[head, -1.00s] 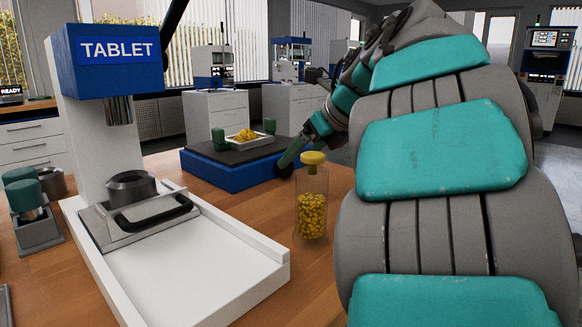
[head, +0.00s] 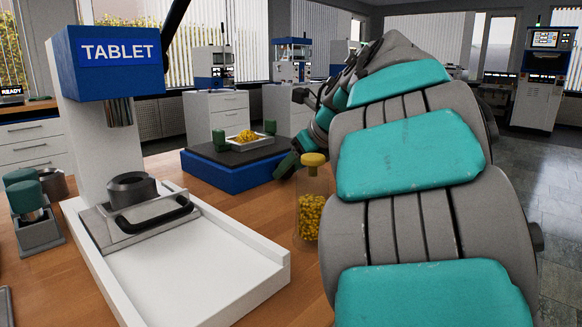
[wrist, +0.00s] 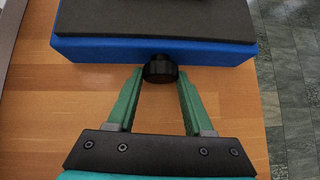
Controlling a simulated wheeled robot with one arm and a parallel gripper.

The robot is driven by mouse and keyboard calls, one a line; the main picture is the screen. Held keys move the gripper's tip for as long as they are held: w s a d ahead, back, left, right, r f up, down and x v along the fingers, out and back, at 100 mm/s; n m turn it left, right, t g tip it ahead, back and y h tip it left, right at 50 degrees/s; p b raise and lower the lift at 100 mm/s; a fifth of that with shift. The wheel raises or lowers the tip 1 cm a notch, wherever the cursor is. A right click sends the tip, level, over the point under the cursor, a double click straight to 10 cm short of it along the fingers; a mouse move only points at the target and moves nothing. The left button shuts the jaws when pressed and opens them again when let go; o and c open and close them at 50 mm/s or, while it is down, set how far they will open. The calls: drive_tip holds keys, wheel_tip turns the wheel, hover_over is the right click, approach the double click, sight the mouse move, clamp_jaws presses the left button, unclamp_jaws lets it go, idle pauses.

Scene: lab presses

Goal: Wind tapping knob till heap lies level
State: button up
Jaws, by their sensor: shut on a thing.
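The tapping knob (wrist: 160,68) is a black round knob on the front side of a blue base (wrist: 100,48) with a dark top, seen in the wrist view. My gripper (wrist: 161,80) is shut on the knob, a green finger on each side. In the head view the blue base (head: 226,178) stands at the back of the bench. On its dark plate a shallow pale tray (head: 235,147) sits between green blocks. The tray holds a yellow heap (head: 246,137), raised in the middle. My gripper shows only partly in the head view (head: 287,166); the knob is hidden there.
A clear jar (head: 311,215) of yellow pieces with a yellow stopper stands close by my arm. A tablet press (head: 112,62) with a white tray fills the left. Green-topped tools (head: 32,205) stand at far left. Wooden bench is bare between press and blue base.

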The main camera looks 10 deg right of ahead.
clamp_jaws()
drive_tip(key=shift+d+r+m+y+p, duration=0.15)
drive_tip(key=shift+r+m+y+p, duration=0.15)
drive_tip(key=shift+y+p, duration=0.35)
drive_tip(key=shift+w+d+f+m+g+y+p, duration=0.15)
drive_tip(key=shift+m+g+y+p, duration=0.15)
drive_tip(key=shift+g+p, duration=0.35)
drive_tip(key=shift+f, duration=0.1)
drive_tip(key=shift+a, duration=0.2)
drive_tip(key=o, duration=0.6)
unclamp_jaws()
